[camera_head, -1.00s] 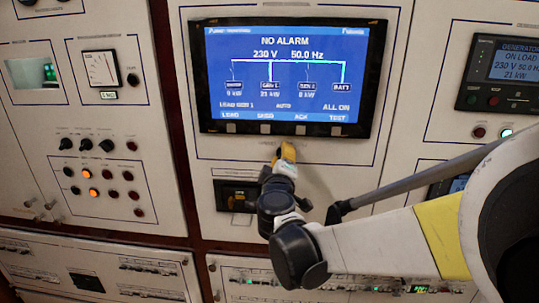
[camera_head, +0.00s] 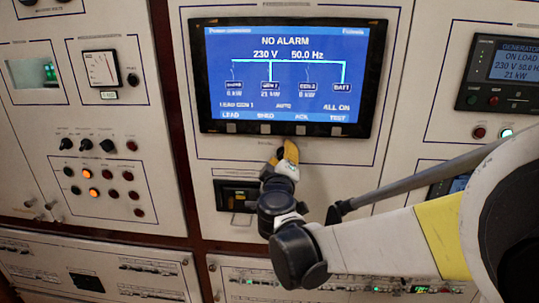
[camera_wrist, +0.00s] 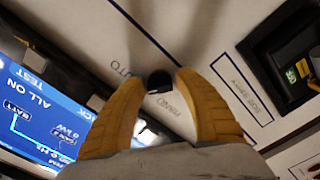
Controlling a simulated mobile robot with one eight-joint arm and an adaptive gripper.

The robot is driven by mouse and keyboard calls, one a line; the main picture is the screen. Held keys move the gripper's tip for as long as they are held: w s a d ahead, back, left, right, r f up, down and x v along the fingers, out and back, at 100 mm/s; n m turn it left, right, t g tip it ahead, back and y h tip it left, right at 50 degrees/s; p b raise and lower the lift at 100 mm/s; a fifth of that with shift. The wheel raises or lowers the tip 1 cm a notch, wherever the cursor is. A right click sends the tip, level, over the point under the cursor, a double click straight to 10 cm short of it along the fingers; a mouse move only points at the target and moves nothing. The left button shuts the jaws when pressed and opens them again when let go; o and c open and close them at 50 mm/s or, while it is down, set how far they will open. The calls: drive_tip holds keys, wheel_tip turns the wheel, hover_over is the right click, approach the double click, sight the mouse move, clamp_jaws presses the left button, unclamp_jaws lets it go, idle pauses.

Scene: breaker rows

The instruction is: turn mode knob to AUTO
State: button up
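The mode knob (camera_wrist: 160,82) is a small black knob on the pale panel, seen between my fingertips in the wrist view. My gripper (camera_wrist: 159,79) has two yellow fingers, one on each side of the knob and close against it. The lettering AUTO (camera_wrist: 121,68) is on the panel left of the knob, and MANUAL (camera_wrist: 174,104) is just below it. The knob's pointer cannot be made out. In the head view my gripper (camera_head: 285,153) is at the panel just under the screen and hides the knob.
The blue screen (camera_head: 285,75) reads NO ALARM and stands close above my gripper. A dark recessed device (camera_head: 237,196) is below left. A panel of small knobs and lamps (camera_head: 100,172) is further left, and a generator controller (camera_head: 500,75) is at right.

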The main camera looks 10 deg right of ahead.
drive_tip(key=v, duration=1.2)
drive_tip(key=s+d+f+m+g+b, duration=0.3)
drive_tip(key=s+d+f+m+g, duration=0.3)
drive_tip(key=s+d+f, duration=0.5)
drive_tip(key=s+a+f+m+g+y+b, duration=0.1)
drive_tip(key=s+a+f+g+y+b, duration=0.1)
drive_tip(key=s+a+f+g+y, duration=0.2)
drive_tip(key=s+a+f+y, duration=0.1)
drive_tip(key=s+a+f, duration=0.2)
drive_tip(key=s, duration=0.1)
drive_tip(key=shift+a+f, duration=0.2)
